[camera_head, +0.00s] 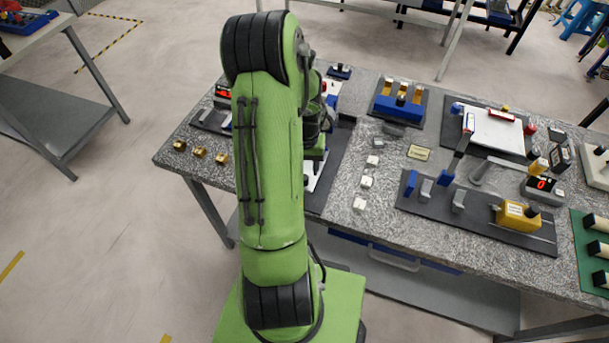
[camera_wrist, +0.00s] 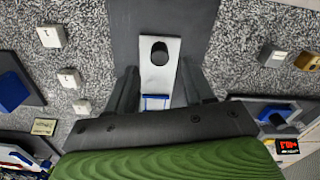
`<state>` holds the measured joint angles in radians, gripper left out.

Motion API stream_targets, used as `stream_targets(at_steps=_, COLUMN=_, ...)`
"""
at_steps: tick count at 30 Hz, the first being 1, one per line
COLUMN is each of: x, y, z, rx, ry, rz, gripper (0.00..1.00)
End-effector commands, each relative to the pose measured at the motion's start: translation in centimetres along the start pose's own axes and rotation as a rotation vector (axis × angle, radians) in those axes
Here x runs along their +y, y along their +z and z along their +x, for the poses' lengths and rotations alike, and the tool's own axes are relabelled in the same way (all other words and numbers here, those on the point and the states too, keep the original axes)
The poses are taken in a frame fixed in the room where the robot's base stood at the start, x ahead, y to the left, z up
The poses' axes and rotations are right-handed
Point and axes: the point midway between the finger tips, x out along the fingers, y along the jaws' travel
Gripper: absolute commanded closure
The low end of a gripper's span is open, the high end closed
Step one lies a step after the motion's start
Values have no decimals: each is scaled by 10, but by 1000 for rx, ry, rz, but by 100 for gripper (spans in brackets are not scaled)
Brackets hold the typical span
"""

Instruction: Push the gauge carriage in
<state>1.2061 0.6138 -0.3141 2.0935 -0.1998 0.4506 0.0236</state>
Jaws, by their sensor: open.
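My gripper (camera_wrist: 158,75) is open in the wrist view, its two dark fingers spread on either side of a silver plate (camera_wrist: 156,78). The plate has a dark round spot and a blue edge, and lies on a dark grey board (camera_wrist: 118,25). I cannot tell whether the fingers touch anything. In the head view my arm hides the gripper and most of this board. A yellow block with a black knob (camera_head: 517,214) sits at the right end of a dark fixture board (camera_head: 420,203); it may be the gauge carriage, but I cannot be sure.
A display box reading 0 (camera_head: 541,186) stands behind the yellow block. Grey and blue posts share its board. Small white blocks (camera_head: 366,182) lie between that board and my arm. Brass pieces (camera_head: 200,152) lie at the left table edge. A clipboard (camera_head: 493,130) lies behind.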

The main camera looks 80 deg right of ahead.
Motion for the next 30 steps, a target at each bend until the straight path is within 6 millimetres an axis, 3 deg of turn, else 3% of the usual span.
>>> stream_targets(at_steps=3, x=0, y=1, z=27, rx=-4, ry=1, rz=1, gripper=48)
stream_targets(at_steps=6, x=0, y=0, z=40, rx=-2, ry=1, rz=1, gripper=48)
stream_targets(at_steps=16, x=0, y=0, z=47, rx=1, ry=1, rz=1, gripper=48)
stream_targets(at_steps=26, x=0, y=0, z=47, rx=1, ry=1, rz=1, gripper=97)
stream_targets(at_steps=30, x=0, y=0, z=46, rx=1, ry=1, rz=1, gripper=100)
